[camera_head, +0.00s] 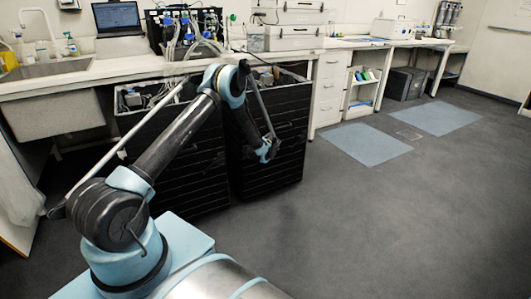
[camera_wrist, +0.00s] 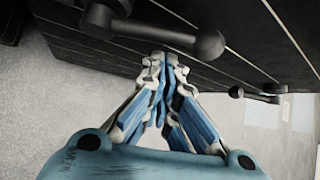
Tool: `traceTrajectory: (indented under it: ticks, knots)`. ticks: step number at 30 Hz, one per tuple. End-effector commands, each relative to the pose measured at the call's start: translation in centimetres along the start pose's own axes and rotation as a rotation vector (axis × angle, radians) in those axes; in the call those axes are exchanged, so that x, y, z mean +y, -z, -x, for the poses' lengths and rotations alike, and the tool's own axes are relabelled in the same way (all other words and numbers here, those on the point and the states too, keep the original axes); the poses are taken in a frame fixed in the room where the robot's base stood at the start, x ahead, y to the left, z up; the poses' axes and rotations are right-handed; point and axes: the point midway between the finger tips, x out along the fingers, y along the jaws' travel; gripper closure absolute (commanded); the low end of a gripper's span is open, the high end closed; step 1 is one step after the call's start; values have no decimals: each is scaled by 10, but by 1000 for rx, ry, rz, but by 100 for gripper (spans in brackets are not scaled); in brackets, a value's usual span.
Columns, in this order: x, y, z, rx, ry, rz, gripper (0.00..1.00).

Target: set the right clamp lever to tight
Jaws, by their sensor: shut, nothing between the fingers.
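My gripper (camera_wrist: 165,62) has its fingers together and empty in the wrist view; in the head view it (camera_head: 268,152) hangs before the front of the right black slatted cabinet (camera_head: 285,172). A dark clamp lever (camera_wrist: 150,30) with a round knob at its end crosses just beyond the fingertips in the wrist view. Whether they touch it I cannot tell. A second, smaller dark lever (camera_wrist: 262,95) sits farther off to the right on the black slatted face. I cannot tell which of the two is the right clamp lever. Neither can be made out in the head view.
A second black cabinet (camera_head: 185,185) stands at left, beside the right one, partly behind my arm. A counter (camera_head: 80,72) with sink and laptop runs behind. White drawers (camera_head: 328,95) stand right of the cabinets. The grey floor (camera_head: 400,220) to the right is open, with two blue mats.

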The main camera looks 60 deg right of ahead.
Motion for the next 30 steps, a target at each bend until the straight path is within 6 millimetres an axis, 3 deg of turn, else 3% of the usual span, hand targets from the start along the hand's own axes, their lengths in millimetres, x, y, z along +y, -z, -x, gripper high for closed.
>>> traceTrajectory:
  ticks: [4, 21, 30]
  knots:
    - [1, 9, -8, 2, 0, 1, 100]
    - [11, 5, 66, 1, -4, 6, 100]
    - [13, 5, 89, 0, -5, 8, 100]
